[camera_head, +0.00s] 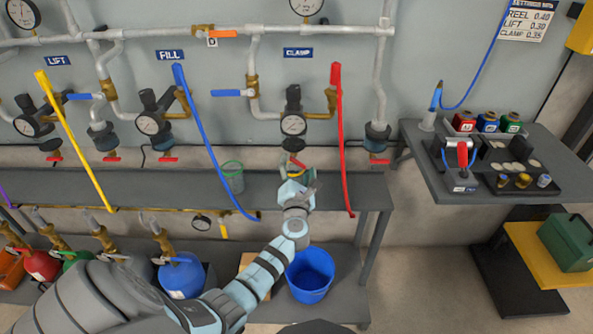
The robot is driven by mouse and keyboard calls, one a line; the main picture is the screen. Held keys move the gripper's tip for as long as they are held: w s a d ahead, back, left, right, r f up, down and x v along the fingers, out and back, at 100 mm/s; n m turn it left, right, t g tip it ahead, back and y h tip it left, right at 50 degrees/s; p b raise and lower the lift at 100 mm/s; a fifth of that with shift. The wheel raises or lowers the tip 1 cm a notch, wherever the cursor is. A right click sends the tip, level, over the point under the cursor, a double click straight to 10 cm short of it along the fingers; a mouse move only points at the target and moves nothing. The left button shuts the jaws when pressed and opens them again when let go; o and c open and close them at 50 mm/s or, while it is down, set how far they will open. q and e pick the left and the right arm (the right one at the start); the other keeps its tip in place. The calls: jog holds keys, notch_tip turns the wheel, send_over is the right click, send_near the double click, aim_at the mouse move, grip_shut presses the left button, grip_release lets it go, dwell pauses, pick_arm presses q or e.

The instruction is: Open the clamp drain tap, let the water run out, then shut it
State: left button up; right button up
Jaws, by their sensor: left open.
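The clamp station stands under the CLAMP sign (298,53). It has a dial gauge (293,124) and a dark bowl (293,144) below it. The clamp drain tap (297,162) is a small red lever under the bowl. It looks tilted, unlike the level red levers of the neighbouring stations. My left gripper (298,184) is open just below the tap, and I cannot tell whether it touches it. A small greenish thing behind the fingers is mostly hidden. No running water can be made out. My right gripper is not in view.
A red hose (342,150) hangs right of the tap and a blue hose (210,140) left. A green-rimmed cup (232,178) stands on the grey shelf (150,185). A blue bucket (310,275) sits below. A side table (420,140) stands at the right.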

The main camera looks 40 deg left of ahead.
pick_arm(q)
jog(key=shift+c, duration=0.2)
jog(key=c, duration=1.1)
jog(key=shift+n, duration=0.4)
jog(key=n, duration=0.3)
jog(key=shift+w+d+r, duration=0.1)
jog(key=shift+d, duration=0.1)
jog(key=shift+d+r+n, duration=0.1)
jog(key=shift+r+n, duration=0.1)
jog(key=shift+n, duration=1.8)
jog(key=o, duration=1.1)
jog(key=shift+r, duration=0.1)
